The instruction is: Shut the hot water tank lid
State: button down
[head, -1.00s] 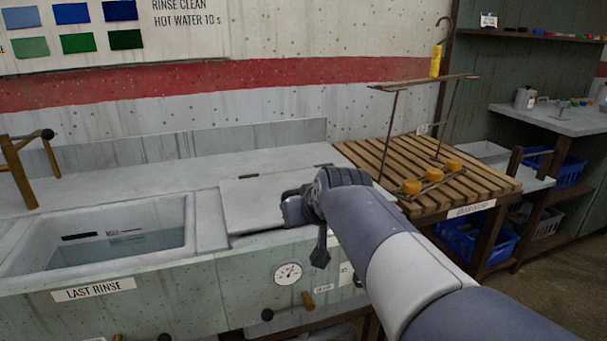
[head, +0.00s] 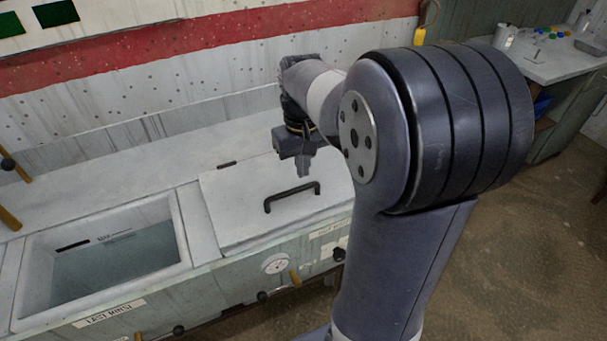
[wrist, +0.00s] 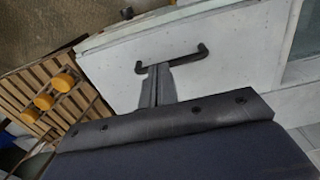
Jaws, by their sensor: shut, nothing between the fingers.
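The hot water tank lid (head: 245,200) is a pale grey flat panel with a black bar handle (head: 292,196). It lies flat over its opening in the counter, right of the open basin. My gripper (head: 305,172) is above the lid, behind the handle, with its fingers together and empty. In the wrist view the lid (wrist: 220,65) fills the middle, and the handle (wrist: 172,56) lies just beyond the fingertips of my gripper (wrist: 162,70). I cannot tell whether the fingers touch the lid. My arm hides the lid's right side in the head view.
The open basin (head: 188,240) labelled LAST RINSE holds water, left of the lid. A dial gauge (head: 276,264) and small taps sit on the counter front. The counter behind the lid is clear.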

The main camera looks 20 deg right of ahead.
aim_at(306, 214)
jog(key=shift+g, duration=0.3)
jog(key=f, duration=1.3)
jog(key=shift+s+d, duration=0.2)
jog(key=shift+s, duration=0.1)
